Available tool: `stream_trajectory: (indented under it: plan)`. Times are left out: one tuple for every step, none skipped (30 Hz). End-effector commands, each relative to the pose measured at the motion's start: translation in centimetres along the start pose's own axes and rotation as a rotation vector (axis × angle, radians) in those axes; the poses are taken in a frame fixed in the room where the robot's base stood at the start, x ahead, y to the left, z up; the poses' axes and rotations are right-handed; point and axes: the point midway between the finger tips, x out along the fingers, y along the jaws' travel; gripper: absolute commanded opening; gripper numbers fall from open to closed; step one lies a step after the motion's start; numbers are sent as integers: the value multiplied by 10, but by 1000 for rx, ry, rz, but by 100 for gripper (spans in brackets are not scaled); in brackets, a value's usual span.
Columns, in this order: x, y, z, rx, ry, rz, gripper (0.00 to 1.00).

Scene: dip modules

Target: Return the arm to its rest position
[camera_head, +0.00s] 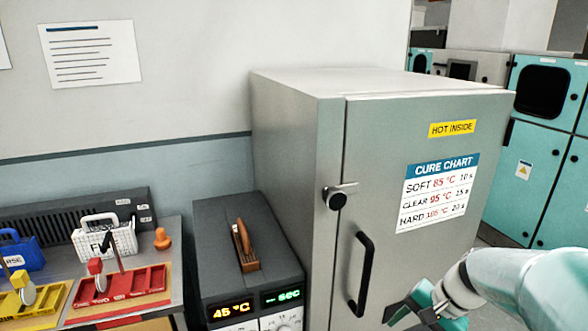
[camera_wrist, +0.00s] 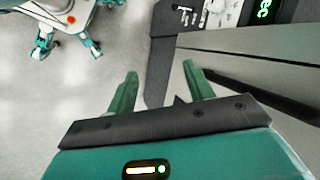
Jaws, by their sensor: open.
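My gripper (camera_head: 428,306) is at the bottom right of the head view, in front of the grey oven (camera_head: 295,150) and to the right of its black door handle (camera_head: 363,275). My arm reaches in from the right edge. In the wrist view my gripper (camera_wrist: 160,74) shows two green fingers spread apart with nothing between them, above pale floor. The oven also shows at the right of the wrist view (camera_wrist: 240,72). Its door looks shut, with a latch (camera_head: 338,197) at the left edge. I cannot tell whether the gripper touches the door.
A dark control box (camera_head: 225,225) stands left of the oven, its display reading 45 °C. Further left, a bench holds a white basket (camera_head: 105,240), a blue basket (camera_head: 22,252), a red tray (camera_head: 120,288) and a yellow tray (camera_head: 40,305). Teal cabinets (camera_head: 525,180) stand behind at right.

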Motion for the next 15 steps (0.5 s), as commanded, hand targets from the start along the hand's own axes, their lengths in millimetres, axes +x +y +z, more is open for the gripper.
stream_trajectory:
  plan:
    - [-7, -8, 17, -71, 33, 33, 52]
    - [-11, -10, 24, -108, 52, 52, 52]
    - [-15, -12, 35, -157, 76, 76, 52]
    - [-18, -14, 43, -195, 94, 93, 52]
    - [-22, -16, 51, -232, 112, 109, 52]
    - [-26, -18, 61, -283, 139, 130, 52]
    - [-30, -19, 69, -319, 159, 145, 52]
    - [-33, -20, 76, -355, 179, 157, 52]
    - [-37, -20, 86, -403, 204, 175, 52]
    - [-40, -21, 93, -440, 225, 186, 52]
    - [-43, -21, 100, -477, 246, 198, 52]
    - [-48, -21, 108, -526, 275, 211, 52]
    - [-51, -20, 115, -560, 295, 219, 52]
    - [-54, -20, 121, -595, 317, 227, 52]
    - [-57, -19, 129, -641, 344, 237, 52]
